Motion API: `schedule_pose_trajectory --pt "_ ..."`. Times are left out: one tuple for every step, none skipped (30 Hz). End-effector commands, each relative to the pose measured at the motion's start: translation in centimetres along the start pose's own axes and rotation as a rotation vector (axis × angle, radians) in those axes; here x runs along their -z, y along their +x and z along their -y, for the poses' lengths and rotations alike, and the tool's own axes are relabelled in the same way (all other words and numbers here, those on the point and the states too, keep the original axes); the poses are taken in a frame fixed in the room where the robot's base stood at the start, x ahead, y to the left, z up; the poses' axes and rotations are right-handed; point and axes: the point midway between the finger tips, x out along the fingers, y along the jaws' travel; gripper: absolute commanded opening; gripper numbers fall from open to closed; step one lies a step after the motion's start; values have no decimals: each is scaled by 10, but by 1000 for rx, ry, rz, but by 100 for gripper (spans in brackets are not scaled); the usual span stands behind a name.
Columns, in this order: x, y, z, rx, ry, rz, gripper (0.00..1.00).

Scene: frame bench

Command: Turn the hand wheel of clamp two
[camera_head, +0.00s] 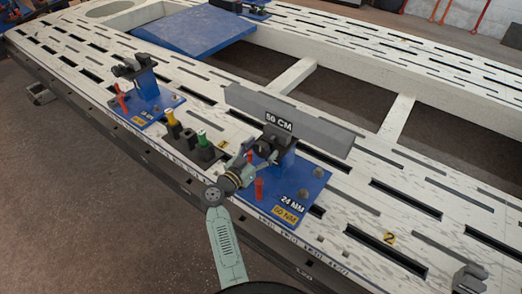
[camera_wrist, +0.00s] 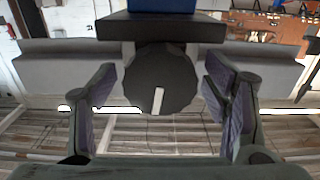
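In the head view a blue clamp (camera_head: 312,180) stands on the bench, with plates reading "24 MM" and "50 NM" and a grey bar marked "50 CM" in its jaw. I cannot tell for sure that it is clamp two; a yellow "2" tag (camera_head: 389,238) lies to its right. My gripper (camera_head: 249,163) is at this clamp's front. In the wrist view the dark scalloped hand wheel (camera_wrist: 161,82) with a white mark sits centred between the fingers of my gripper (camera_wrist: 162,105). The fingers are open, one on each side, with visible gaps to the wheel.
A second blue clamp (camera_head: 146,98) stands to the left. Between the clamps is a dark block with yellow and green pegs (camera_head: 191,138). A red handle (camera_head: 259,189) stands beside my gripper. A blue plate (camera_head: 190,31) lies farther back. The slotted bench (camera_head: 450,195) is mostly clear at right.

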Motion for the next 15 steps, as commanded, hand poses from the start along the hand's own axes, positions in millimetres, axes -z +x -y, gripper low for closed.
schedule_pose_trajectory --pt "0 0 0 0 0 0 65" --pt "0 0 0 0 0 0 63" --pt "0 0 0 0 0 0 61" --pt "0 0 0 0 0 0 59" --pt "0 0 0 0 0 0 57" --pt "0 0 0 0 0 0 54" --pt "0 0 0 0 0 0 52" --pt "0 0 0 0 0 0 50" --pt "0 0 0 0 0 0 47" --pt "0 0 0 0 0 0 45" --pt "0 0 0 0 0 0 43" --pt "0 0 0 0 0 0 41" --pt "0 0 0 0 0 0 39" --pt "0 0 0 0 0 0 37" --pt "0 0 0 0 0 0 34"
